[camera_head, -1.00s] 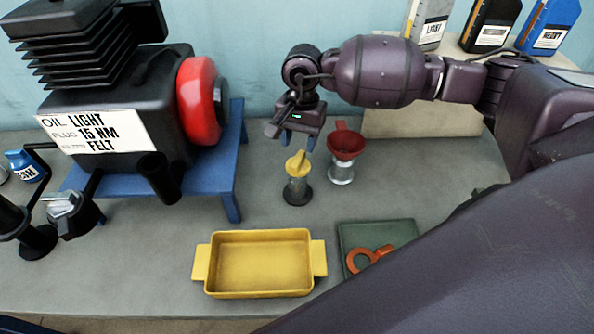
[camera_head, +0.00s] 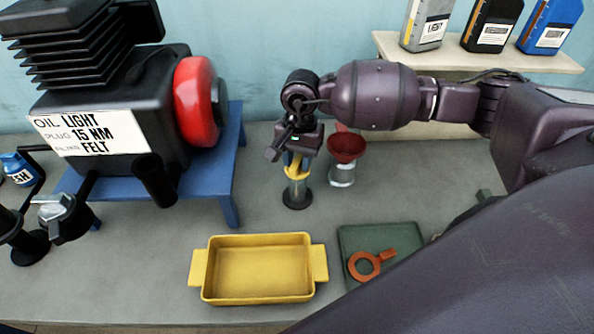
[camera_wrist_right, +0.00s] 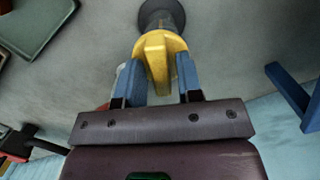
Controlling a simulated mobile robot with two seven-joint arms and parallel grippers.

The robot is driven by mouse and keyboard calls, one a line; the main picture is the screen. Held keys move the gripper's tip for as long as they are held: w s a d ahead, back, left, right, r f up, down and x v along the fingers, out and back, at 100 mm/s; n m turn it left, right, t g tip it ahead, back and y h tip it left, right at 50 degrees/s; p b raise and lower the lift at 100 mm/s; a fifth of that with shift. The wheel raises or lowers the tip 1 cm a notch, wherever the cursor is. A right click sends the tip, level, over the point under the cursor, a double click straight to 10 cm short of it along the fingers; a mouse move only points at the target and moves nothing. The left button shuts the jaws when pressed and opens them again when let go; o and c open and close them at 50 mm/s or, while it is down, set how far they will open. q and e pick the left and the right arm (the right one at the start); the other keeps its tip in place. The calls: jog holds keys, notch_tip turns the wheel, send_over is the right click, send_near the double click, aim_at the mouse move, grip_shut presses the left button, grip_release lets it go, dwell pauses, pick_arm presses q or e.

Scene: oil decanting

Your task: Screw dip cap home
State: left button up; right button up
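The yellow dip cap (camera_head: 297,172) has a raised grip fin and sits on top of a clear tube with a black round base (camera_head: 297,197), standing upright on the bench. My right gripper (camera_head: 296,160) is directly above, pointing down, with its blue fingers lowered around the cap. In the right wrist view the cap's fin (camera_wrist_right: 157,60) lies between the two fingers, with narrow gaps seeming to show beside it. The fingers look open, straddling the fin. The cap's threads are hidden.
A red funnel on a clear jar (camera_head: 345,150) stands close right of the tube. A yellow tray (camera_head: 320,265) and a green mat (camera_head: 405,240) with an orange ring tool (camera_head: 366,263) lie in front. A black engine (camera_head: 130,110) on a blue stand (camera_head: 228,185) is left. Bottles stand on a shelf (camera_head: 545,62).

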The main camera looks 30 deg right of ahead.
grip_shut()
jog(key=shift+r, duration=0.25)
jog(key=shift+r, duration=0.15)
jog(key=shift+r+p, duration=0.35)
jog(key=shift+r, duration=0.25)
